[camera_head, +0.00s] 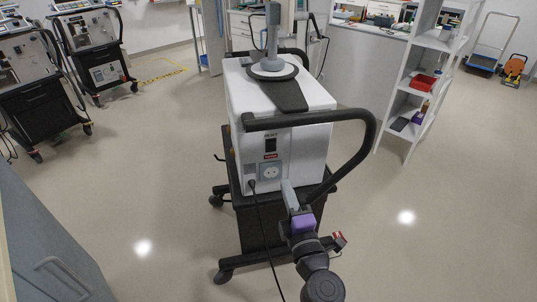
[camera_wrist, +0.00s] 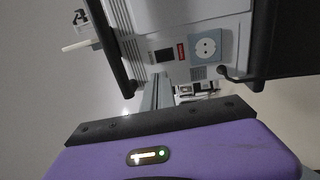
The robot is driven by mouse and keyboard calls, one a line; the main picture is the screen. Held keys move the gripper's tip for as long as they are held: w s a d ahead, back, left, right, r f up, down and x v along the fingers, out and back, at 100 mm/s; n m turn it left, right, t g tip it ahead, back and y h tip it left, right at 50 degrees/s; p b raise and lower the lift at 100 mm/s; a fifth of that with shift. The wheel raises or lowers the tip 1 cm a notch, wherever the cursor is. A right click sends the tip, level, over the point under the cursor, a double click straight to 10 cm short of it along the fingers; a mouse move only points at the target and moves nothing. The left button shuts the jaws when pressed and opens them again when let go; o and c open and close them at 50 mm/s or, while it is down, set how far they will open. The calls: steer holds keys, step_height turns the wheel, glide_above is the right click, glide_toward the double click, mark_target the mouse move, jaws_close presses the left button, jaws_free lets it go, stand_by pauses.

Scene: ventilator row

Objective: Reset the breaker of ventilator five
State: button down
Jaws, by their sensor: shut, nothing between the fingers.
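The near ventilator (camera_head: 309,155) is a white box on a black wheeled cart, with its rear panel facing me. That panel carries a small dark breaker switch (camera_head: 271,145) under a "RESET" marking, with a red label and a socket (camera_head: 271,171) below it. In the wrist view the breaker (camera_wrist: 163,56) is a dark rectangle beside the red label (camera_wrist: 181,51) and the socket (camera_wrist: 206,47). Its lever position is too small to tell. My gripper (camera_head: 288,185) is shut and empty, below and right of the socket; its fingers (camera_wrist: 157,88) point toward the panel. No unit number is readable.
A black push handle (camera_head: 365,150) curves out around the panel. Two other ventilators stand at the back left, a white shelf (camera_head: 410,85) at the right. The floor on both sides is clear.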

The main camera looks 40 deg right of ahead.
mark_target(272, 144)
stand_by(0.3)
steer(key=p+x, duration=0.3)
steer(key=x, duration=1.1)
steer(key=shift+p, duration=0.3)
